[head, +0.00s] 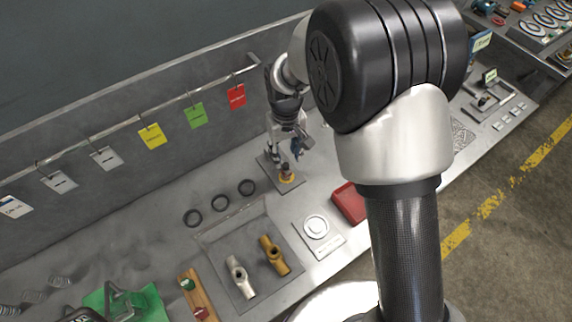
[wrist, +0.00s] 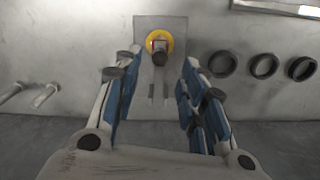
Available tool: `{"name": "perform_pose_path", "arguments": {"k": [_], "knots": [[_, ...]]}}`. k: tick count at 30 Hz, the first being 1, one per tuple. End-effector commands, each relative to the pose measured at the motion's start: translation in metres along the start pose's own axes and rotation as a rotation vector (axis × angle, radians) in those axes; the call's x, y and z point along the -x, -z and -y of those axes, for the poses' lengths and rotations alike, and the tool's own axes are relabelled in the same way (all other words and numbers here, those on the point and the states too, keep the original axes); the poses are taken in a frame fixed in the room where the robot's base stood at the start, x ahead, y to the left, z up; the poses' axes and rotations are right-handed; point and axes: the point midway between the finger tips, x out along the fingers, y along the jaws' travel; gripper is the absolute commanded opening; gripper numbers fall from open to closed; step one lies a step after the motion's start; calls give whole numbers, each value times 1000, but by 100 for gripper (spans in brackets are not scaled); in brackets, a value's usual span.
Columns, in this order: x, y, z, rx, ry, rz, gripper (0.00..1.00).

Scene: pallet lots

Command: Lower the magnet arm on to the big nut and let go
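My gripper (head: 290,158) points down over a small grey plate on the bench, near the back wall. In the wrist view its blue-padded fingers (wrist: 157,62) stand apart with a clear gap and nothing held between them. The yellow and red piece also shows below my gripper in the head view (head: 287,179). I cannot make out a magnet arm or a big nut for certain.
Several dark rings (head: 220,203) lie left of the plate. A shallow tray (head: 212,240) holds a silver and a brass fitting. A white disc (head: 316,226) on a square base and a red block (head: 349,203) are nearer. Coloured tags hang from a rail (head: 180,97) behind.

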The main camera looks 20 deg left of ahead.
Motion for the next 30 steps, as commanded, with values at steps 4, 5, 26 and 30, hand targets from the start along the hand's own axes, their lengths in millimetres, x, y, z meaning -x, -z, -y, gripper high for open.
{"name": "perform_pose_path", "arguments": {"k": [4,5,26,30], "knots": [[-31,0,0,0,0,1,38],[-36,0,0,0,0,2,38],[-55,0,0,0,0,-1,27],[-55,0,0,0,0,-1,18]]}}
